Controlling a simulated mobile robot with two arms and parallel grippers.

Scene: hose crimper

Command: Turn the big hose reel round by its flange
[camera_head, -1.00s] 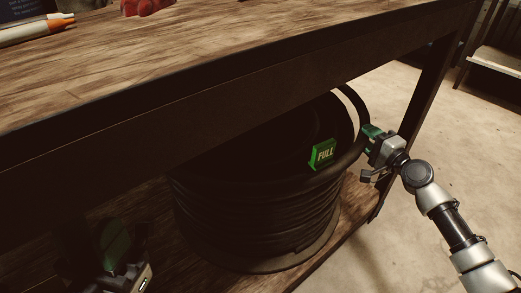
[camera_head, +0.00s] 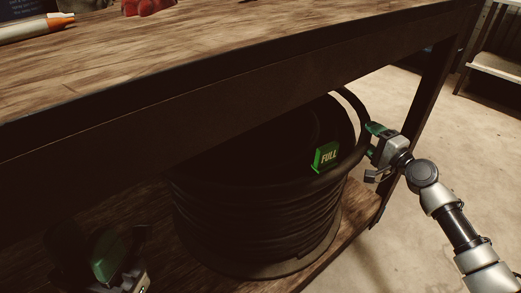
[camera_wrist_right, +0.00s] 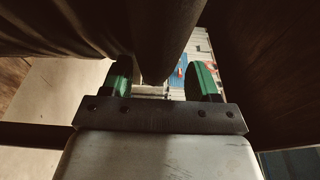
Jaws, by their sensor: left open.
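The big hose reel (camera_head: 262,222) is wound with dark hose and stands upright under the workbench. A green FULL tag (camera_head: 326,157) sits on its upper side. Its dark round flange (camera_head: 352,163) faces up at the top. My right gripper (camera_head: 374,140) is at the flange's right edge. In the right wrist view, its green fingers (camera_wrist_right: 163,80) are apart, with a dark rim (camera_wrist_right: 165,40) between them and gaps visible beside it. My left gripper (camera_head: 100,258) is open and empty at the lower left, away from the reel and partly in shadow.
The workbench top (camera_head: 200,60) and its dark front beam overhang the reel and hide its back part. The reel stands on a wooden lower shelf (camera_head: 353,213). A bench leg (camera_head: 425,95) stands behind my right gripper. The concrete floor on the right is clear.

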